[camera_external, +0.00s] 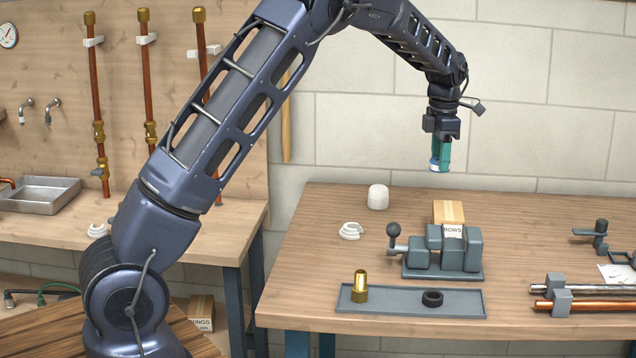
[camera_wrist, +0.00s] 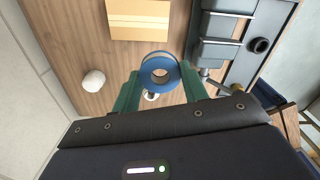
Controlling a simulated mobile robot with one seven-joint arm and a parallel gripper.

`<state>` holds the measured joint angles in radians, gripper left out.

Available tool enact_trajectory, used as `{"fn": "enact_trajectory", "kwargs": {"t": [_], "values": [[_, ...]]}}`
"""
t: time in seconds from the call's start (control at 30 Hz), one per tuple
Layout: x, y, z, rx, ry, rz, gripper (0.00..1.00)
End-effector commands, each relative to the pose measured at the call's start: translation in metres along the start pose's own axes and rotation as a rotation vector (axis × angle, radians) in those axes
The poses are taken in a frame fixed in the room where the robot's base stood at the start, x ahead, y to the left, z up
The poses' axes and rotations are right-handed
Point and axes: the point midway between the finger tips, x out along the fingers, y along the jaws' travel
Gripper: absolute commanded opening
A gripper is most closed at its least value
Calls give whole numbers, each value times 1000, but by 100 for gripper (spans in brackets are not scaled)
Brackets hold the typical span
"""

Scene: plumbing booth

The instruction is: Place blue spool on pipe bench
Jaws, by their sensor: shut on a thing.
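A grey vise (camera_external: 440,250) stands mid-bench with a cardboard box (camera_external: 448,210) behind it. A white cap (camera_external: 378,197) and white tape roll (camera_external: 350,231) lie to the left. A grey tray (camera_external: 395,302) with a brass fitting (camera_external: 360,287) and black ring (camera_external: 433,298) lies in front. Pipes (camera_external: 600,305) lie at right.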

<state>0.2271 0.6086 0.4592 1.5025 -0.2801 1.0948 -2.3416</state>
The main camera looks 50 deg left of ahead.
Motion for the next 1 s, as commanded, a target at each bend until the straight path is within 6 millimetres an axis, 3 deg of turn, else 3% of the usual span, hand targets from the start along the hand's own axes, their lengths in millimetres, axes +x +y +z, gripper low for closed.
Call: {"fn": "enact_trajectory", "kwargs": {"t": [0.03,0.2,0.5,0.8,1.0], "values": [[1,17,-19,-35,1,0,22],[5,62,-78,-144,2,2,22],[14,126,-194,-344,5,2,22],[23,164,-319,-551,4,0,22],[30,176,-405,-693,3,-4,22]]}}
